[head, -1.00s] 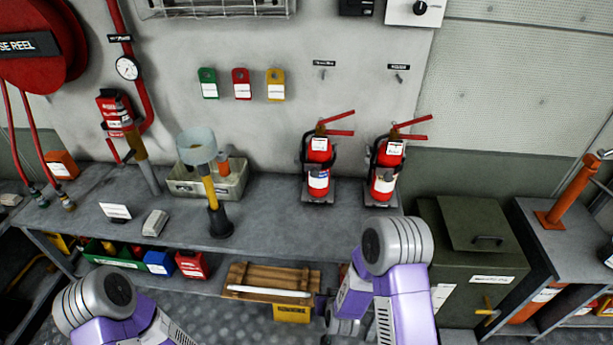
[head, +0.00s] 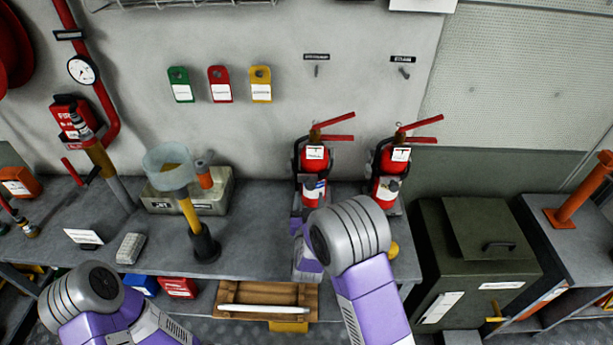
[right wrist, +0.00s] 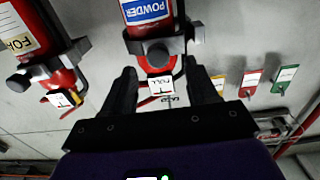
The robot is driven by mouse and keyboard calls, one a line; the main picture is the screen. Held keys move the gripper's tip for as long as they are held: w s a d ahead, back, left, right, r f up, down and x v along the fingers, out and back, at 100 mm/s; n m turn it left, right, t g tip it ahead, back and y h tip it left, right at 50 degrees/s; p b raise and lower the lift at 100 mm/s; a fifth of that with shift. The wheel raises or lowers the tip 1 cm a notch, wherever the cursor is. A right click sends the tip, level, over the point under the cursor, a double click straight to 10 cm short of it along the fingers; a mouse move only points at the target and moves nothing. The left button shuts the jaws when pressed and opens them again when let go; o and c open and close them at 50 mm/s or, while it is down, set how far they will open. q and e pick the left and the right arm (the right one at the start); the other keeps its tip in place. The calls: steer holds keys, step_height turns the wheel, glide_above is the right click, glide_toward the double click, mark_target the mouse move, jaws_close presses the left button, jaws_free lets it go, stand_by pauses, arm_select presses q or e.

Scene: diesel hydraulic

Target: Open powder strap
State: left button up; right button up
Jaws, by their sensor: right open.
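The powder extinguisher (head: 315,160) is the left of two red extinguishers against the wall. In the right wrist view, which is upside down, it carries a blue POWDER label (right wrist: 146,10). A dark strap (right wrist: 186,42) with a round grey knob (right wrist: 157,54) crosses its body, and a white PULL tag (right wrist: 160,86) hangs at its neck. My right gripper (right wrist: 163,72) is open and empty, its fingers pointing at the strap, one to each side of the knob. In the head view my own arm largely hides this gripper. My left gripper is out of view.
The foam extinguisher (head: 390,165) stands just right of the powder one with its own strap. Green, red and yellow tags (head: 260,85) hang on the wall. A clear cup on a yellow-stemmed stand (head: 190,210) is on the bench to the left. A dark green cabinet (head: 470,270) stands right.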

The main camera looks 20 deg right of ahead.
mark_target(310, 187)
steer(key=shift+x, duration=3.05)
steer(key=shift+d, duration=0.15)
jaws_close()
